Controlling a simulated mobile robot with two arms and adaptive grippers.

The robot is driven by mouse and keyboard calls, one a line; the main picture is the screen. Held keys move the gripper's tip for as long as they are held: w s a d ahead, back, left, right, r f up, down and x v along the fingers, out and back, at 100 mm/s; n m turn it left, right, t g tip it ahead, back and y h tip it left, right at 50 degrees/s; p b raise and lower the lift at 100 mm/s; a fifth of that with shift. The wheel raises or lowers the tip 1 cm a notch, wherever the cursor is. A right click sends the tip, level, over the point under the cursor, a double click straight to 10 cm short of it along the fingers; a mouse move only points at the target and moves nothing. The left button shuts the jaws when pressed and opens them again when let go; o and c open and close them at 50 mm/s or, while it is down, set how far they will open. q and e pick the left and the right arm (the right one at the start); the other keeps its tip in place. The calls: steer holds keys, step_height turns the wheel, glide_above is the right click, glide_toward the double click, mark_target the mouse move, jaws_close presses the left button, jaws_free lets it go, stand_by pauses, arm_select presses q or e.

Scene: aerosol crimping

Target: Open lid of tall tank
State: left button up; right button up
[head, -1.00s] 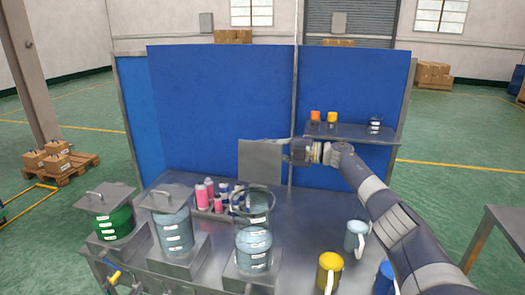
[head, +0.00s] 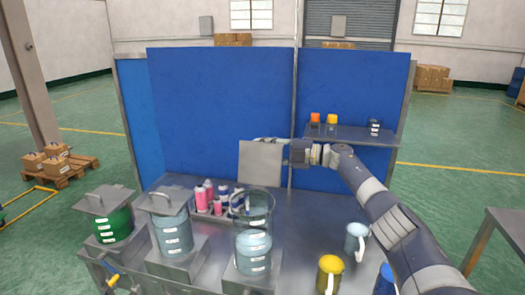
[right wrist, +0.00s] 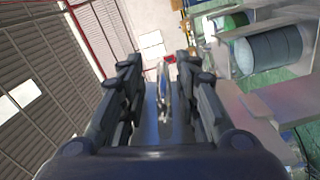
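The tall tank (head: 254,235) is a clear glass cylinder with pale blue contents and white labels, standing on a metal base at the front middle of the table. Its top is uncovered. My right gripper (head: 287,152) is in the air above and behind the tank. It is shut on a grey square lid (head: 260,164), which hangs nearly upright to its left, clear of the tank. In the right wrist view, a thin pale part lies between the fingers (right wrist: 163,90); the exact contact is hard to see. My left gripper is not in view.
Two lidded tanks, one green (head: 112,226) and one pale blue (head: 173,233), stand left of the open one. Pink and white bottles (head: 208,196) stand behind. A yellow mug (head: 329,275) and a pale blue mug (head: 355,236) are at right. A blue partition (head: 220,100) rises behind.

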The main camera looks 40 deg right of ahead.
steer(key=shift+s+d, duration=0.1)
steer(key=shift+d, duration=0.05)
steer(key=v, duration=1.1)
steer(key=shift+s, duration=0.3)
steer(key=shift+d, duration=0.15)
